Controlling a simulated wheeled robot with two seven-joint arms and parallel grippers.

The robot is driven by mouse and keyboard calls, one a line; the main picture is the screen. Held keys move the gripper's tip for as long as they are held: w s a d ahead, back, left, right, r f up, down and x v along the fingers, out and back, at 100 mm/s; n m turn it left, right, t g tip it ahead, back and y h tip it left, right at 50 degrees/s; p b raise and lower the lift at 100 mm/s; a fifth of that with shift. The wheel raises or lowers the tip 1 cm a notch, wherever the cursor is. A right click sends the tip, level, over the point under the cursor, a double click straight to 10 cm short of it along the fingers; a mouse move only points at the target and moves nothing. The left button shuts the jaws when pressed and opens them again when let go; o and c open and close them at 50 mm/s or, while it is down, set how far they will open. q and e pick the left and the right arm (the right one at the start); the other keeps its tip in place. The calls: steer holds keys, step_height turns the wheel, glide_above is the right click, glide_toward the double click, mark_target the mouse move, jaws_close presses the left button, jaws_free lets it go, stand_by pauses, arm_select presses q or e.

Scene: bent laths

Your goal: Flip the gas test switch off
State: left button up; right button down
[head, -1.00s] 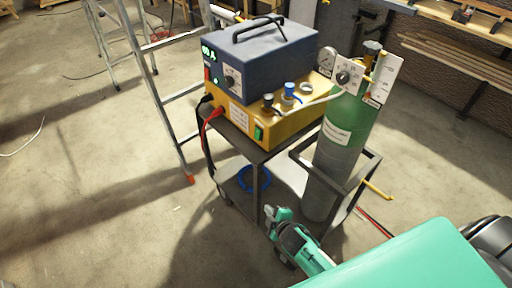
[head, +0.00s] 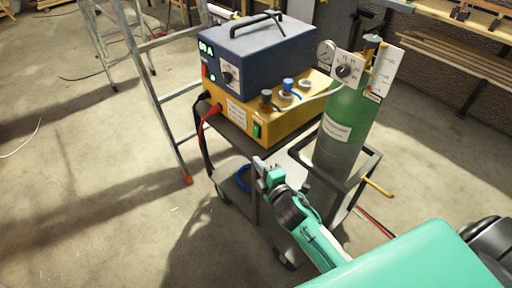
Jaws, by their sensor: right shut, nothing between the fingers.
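A blue welding power unit (head: 262,48) with a lit green display, a round dial and a black handle sits on a yellow unit (head: 290,112) on a cart. The yellow unit's front has a white label and a green rocker switch (head: 257,131). I cannot read the labels, so I cannot tell which control is the gas test switch, or its position. My right gripper (head: 260,168) is shut and empty, below and in front of the yellow unit, apart from the green switch. My left gripper is not in view.
A grey-green gas cylinder (head: 341,130) with a regulator and gauge stands in the cart's right side. Red and black cables hang at the front left. A metal ladder (head: 165,90) stands to the left. The cart's frame (head: 372,165) is near my arm. Floor at left is mostly clear.

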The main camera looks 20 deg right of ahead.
mark_target(256, 131)
steer(key=w, duration=0.3)
steer(key=w+d+p, duration=0.1)
steer(key=w, duration=0.3)
steer(key=w+d, duration=0.1)
steer(key=w, duration=0.2)
steer(key=shift+w+f, duration=0.35)
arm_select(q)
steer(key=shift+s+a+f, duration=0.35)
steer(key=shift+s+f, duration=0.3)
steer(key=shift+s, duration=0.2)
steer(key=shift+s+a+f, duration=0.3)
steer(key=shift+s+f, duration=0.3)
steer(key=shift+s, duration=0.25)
arm_select(e)
steer(key=shift+w+d+f, duration=0.1)
steer(key=shift+w+d, duration=0.05)
steer(key=shift+d, duration=0.2)
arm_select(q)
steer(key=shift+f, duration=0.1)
arm_select(e)
steer(key=shift+w+d+f+n+b, duration=0.1)
steer(key=shift+d+f+n+b, duration=0.1)
steer(key=shift+d+n+b, duration=0.25)
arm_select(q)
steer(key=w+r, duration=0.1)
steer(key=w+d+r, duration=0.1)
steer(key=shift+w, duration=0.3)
arm_select(e)
steer(key=shift+a+r, duration=0.1)
